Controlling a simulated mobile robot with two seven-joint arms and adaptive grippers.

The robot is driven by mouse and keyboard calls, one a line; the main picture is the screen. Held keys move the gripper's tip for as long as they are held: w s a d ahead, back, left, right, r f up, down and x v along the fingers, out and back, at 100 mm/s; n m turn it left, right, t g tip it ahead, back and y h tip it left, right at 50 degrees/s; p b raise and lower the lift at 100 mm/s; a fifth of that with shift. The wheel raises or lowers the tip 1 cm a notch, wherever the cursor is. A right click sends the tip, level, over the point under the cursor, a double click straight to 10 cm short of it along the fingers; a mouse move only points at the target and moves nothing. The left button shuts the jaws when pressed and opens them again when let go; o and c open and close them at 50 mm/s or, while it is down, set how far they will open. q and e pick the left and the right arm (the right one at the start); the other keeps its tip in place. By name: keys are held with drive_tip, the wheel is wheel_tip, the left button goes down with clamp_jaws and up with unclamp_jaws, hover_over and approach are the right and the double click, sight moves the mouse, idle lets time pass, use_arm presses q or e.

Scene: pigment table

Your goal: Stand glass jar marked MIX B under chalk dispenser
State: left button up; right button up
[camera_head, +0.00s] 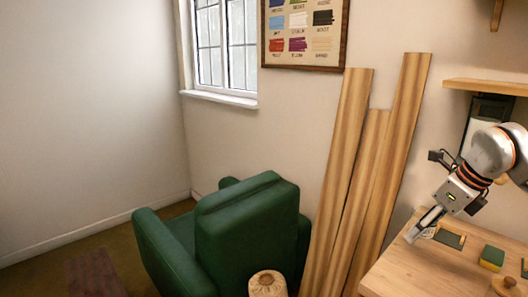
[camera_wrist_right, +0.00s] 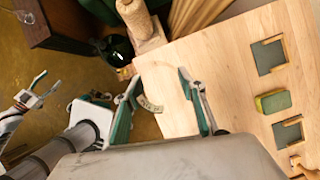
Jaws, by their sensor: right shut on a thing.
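The glass itself is hardly visible. My left gripper (camera_wrist_right: 37,88) shows at the left of the right wrist view, off the table, with its fingers spread and empty. I cannot make out the chalk dispenser for certain.
The wooden table (camera_head: 415,274) bears dark slate mats (camera_wrist_right: 270,56) with wooden corner strips and a green and yellow sponge (camera_head: 492,258). A dark fixture (camera_head: 490,106) under the shelf (camera_head: 490,86) is partly hidden by my arm. Planks (camera_head: 340,190) and a green armchair (camera_head: 245,230) stand left.

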drive_tip(key=s+a+f+n+g, duration=0.2)
drive_tip(key=a+n, duration=0.3)
drive_tip(key=n, duration=0.5)
drive_tip(key=s+a+f+n+g+h, duration=0.1)
drive_tip(key=s+a+f+n+g, duration=0.2)
drive_tip(key=n, duration=0.7)
drive_tip(key=s+a+f+n+g+h, duration=0.1)
drive_tip(key=s+a+f+n+g, duration=0.2)
drive_tip(key=a+f+n, duration=0.3)
drive_tip(key=shift+s+a+n, duration=0.6)
drive_tip(key=shift+a+n, duration=1.05)
drive_tip(key=shift+n, duration=0.55)
drive_tip(key=shift+f, duration=0.15)
use_arm(q)
drive_tip(key=c, duration=0.8)
drive_tip(key=shift+d, duration=0.15)
use_arm(e)
drive_tip(key=shift+s+d+g, duration=0.1)
drive_tip(key=shift+g, duration=0.2)
